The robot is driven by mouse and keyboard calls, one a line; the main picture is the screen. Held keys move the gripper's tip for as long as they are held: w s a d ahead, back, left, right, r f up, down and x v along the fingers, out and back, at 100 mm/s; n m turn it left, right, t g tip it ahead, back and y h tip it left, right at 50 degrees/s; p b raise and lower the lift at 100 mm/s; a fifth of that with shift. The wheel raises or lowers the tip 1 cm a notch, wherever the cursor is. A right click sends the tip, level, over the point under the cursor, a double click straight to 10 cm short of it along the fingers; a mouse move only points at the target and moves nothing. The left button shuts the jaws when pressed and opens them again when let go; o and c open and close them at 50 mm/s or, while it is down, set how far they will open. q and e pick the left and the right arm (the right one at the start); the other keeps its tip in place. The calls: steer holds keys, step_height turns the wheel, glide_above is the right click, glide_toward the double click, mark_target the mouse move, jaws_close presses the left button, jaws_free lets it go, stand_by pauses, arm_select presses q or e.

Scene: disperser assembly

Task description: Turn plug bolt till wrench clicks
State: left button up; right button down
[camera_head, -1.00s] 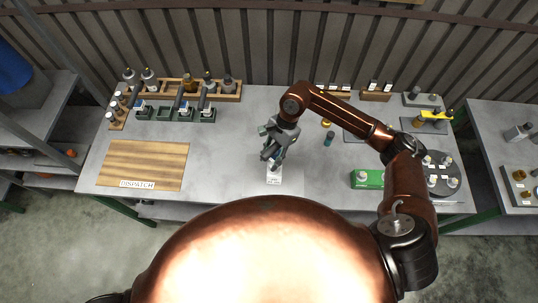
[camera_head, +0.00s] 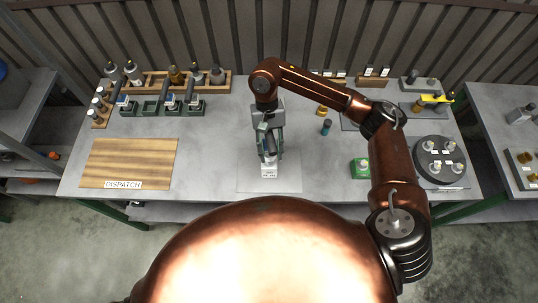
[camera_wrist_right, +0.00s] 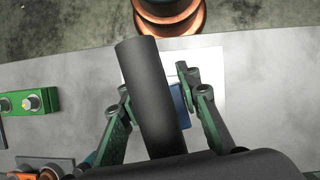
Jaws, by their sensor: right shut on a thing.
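My right gripper (camera_head: 268,143) points down over a pale mat in the middle of the bench. In the right wrist view its green fingers (camera_wrist_right: 160,108) stand on both sides of a dark cylinder (camera_wrist_right: 150,90), and it is shut on this cylinder. A small blue part (camera_wrist_right: 180,104) shows behind the cylinder. I cannot tell if the cylinder is the wrench. A white labelled piece (camera_head: 268,172) lies just below the gripper; whether the two touch is unclear. The plug bolt cannot be made out; the gripper may hide it. My left gripper is out of view.
A green block (camera_head: 358,169) stands right of the mat, partly behind my arm. A dark round tray (camera_head: 425,165) is farther right. Green racks (camera_head: 150,108) and a wooden dispatch board (camera_head: 150,155) are at left. A small teal cylinder (camera_head: 326,127) stands behind.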

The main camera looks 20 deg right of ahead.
mark_target(274, 165)
steer(key=n+b, duration=0.1)
steer(key=b, duration=0.1)
steer(key=n+h+b, duration=0.1)
steer(key=n+b, duration=0.1)
steer(key=d+n+h+b, duration=0.1)
steer(key=n+b, duration=0.1)
steer(key=shift+w+f, duration=0.2)
steer(key=shift+f, duration=0.1)
steer(key=shift+d+r+n+t+h+b, duration=0.15)
steer(key=shift+n+t+h+b, duration=0.1)
steer(key=shift+n, duration=0.45)
steer(key=shift+d+f+n+t+h+b, duration=0.1)
steer(key=shift+d+n+t+h+b, duration=0.1)
steer(key=shift+n, duration=0.5)
steer(key=shift+s+b, duration=0.1)
steer(key=shift+b, duration=0.2)
steer(key=shift+f+b, duration=1.65)
steer(key=shift+b, duration=0.1)
